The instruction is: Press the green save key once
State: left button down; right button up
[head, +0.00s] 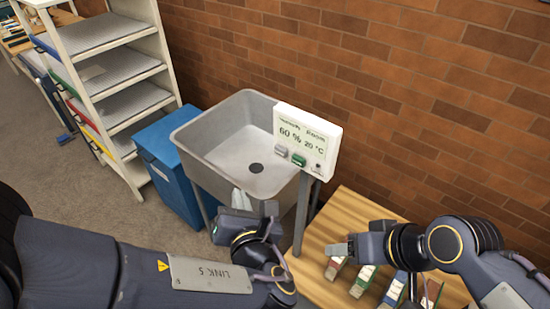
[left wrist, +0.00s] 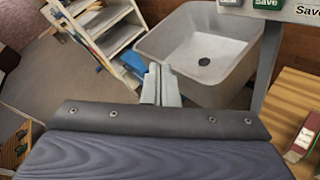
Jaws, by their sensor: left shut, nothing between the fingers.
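The green save key (head: 299,160) sits on the lower front of a white display panel (head: 322,131) that reads 60 % and 20 °C. A grey key (head: 281,151) is just left of it. In the left wrist view the green key (left wrist: 267,4) is at the top edge, labelled Save and partly cut off. My left gripper (head: 240,196) is shut and empty, in front of the sink, below and left of the key and apart from it. Its closed fingers also show in the left wrist view (left wrist: 160,76). My right gripper (head: 328,249) is over the wooden table; its finger opening is unclear.
A grey sink (head: 225,145) stands left of the panel, beside a blue bin (head: 165,160). A shelf rack (head: 110,75) is at the left. A wooden table (head: 352,208) holds several coloured boxes (head: 365,280). A brick wall is behind.

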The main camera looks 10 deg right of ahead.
aim_at(292, 160)
pick_arm(q)
jog(key=d+m+h, duration=0.1)
jog(key=s+d+m, duration=0.1)
jog(key=d+m+t+h, duration=0.1)
jog(key=d, duration=0.1)
jog(key=shift+s+r+m+h, duration=0.3)
jog(key=shift+s, duration=0.1)
jog(key=shift+d, duration=0.1)
jog(key=w+d, duration=0.5)
jog(key=d, duration=0.1)
jog(key=shift+w+d+p, duration=0.3)
jog(key=shift+d+p, duration=0.05)
dwell(1.7)
jog(key=shift+w+d, duration=0.25)
jog(key=shift+d, duration=0.1)
jog(key=shift+w+d, duration=0.25)
jog(key=shift+d, duration=0.1)
dwell(0.8)
jog(key=shift+a, duration=0.1)
jog(key=shift+s+a, duration=0.55)
jog(key=shift+a, duration=0.05)
